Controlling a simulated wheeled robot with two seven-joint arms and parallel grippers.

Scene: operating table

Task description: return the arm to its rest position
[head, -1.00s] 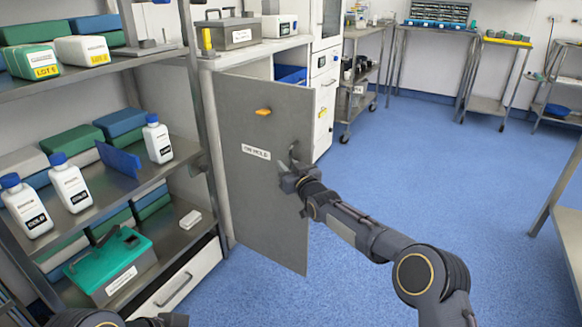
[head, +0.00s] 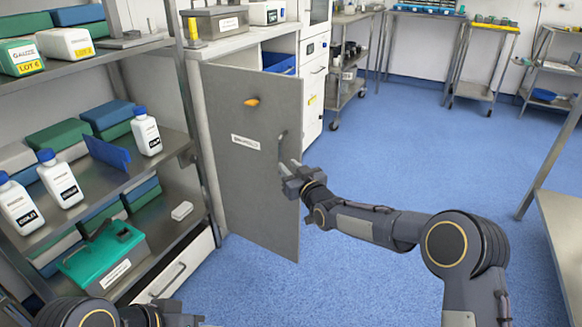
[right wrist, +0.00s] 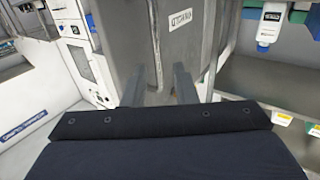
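My right arm reaches in from the right in the head view. Its gripper (head: 286,169) is beside the free edge of the open grey cabinet door (head: 240,190), just below the door handle (head: 282,147). In the right wrist view, the fingers of this gripper (right wrist: 157,88) are spread apart in front of a grey door, and I see nothing held between them. Whether a finger touches the door is unclear. My left gripper (head: 178,319) shows only partly at the bottom left edge of the head view, below the shelves; its fingers are too cut off to judge.
A shelf unit (head: 150,177) with bottles, coloured boxes and a teal case (head: 102,255) stands at left. A steel table (head: 562,225) is at the right edge. Carts (head: 481,88) stand along the back. The blue floor (head: 400,150) between is clear.

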